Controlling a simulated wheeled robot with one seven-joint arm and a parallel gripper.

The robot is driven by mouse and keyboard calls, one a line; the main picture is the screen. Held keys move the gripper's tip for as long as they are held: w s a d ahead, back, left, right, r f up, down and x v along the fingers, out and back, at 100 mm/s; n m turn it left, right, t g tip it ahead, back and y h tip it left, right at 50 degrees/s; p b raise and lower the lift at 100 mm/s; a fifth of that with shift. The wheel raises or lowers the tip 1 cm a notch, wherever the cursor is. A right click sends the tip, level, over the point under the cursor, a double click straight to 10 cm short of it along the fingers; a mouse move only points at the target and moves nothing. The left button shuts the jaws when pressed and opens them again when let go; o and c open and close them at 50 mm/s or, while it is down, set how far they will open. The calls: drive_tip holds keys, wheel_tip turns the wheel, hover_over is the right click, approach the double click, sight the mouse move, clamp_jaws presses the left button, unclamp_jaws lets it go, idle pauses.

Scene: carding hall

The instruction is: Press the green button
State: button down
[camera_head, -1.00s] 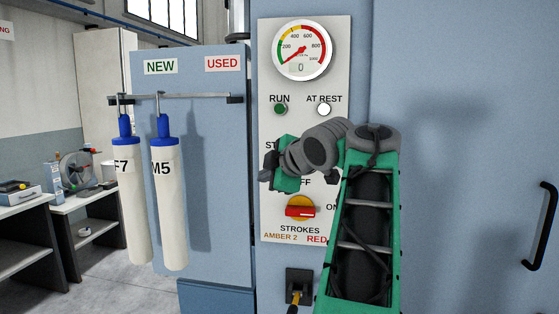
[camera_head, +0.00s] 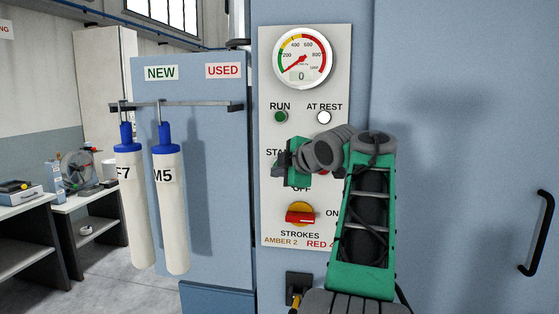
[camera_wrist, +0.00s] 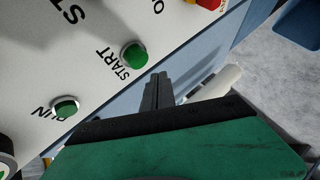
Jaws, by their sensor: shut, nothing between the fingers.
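The green START button (camera_wrist: 134,55) is round with a metal rim and shows in the wrist view on the pale panel (camera_wrist: 90,30). It is hidden behind my arm in the head view. My gripper (camera_wrist: 158,76) is shut and empty. Its dark fingertips are just right of and below the button in the wrist view, with a small gap between them in the picture; how far they are from the panel face I cannot tell. In the head view my gripper (camera_head: 278,167) is in front of the panel, beside the START label.
A green RUN lamp (camera_head: 280,116) and a white AT REST lamp (camera_head: 324,117) sit under a gauge (camera_head: 302,57) reading 0. Below is a red-and-yellow rotary switch (camera_head: 300,214). Two white tubes (camera_head: 171,210) hang from a rail at left. A black door handle (camera_head: 541,232) is at right.

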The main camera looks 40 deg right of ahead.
drive_tip(key=shift+w+d+p, duration=0.35)
drive_tip(key=shift+w+d, duration=0.3)
drive_tip(key=shift+d, duration=0.2)
idle(1.4)
drive_tip(key=shift+w+d+p, duration=0.25)
drive_tip(key=shift+d+p, duration=0.05)
drive_tip(key=shift+d, duration=0.05)
drive_tip(key=shift+w+d+p, duration=0.35)
drive_tip(key=shift+d+p, duration=0.05)
drive_tip(key=shift+d, duration=0.05)
idle(0.8)
drive_tip(key=shift+s+a+b, duration=0.6)
drive_tip(key=shift+a+b, duration=0.15)
drive_tip(key=shift+b, duration=0.05)
drive_tip(key=shift+f, duration=0.1)
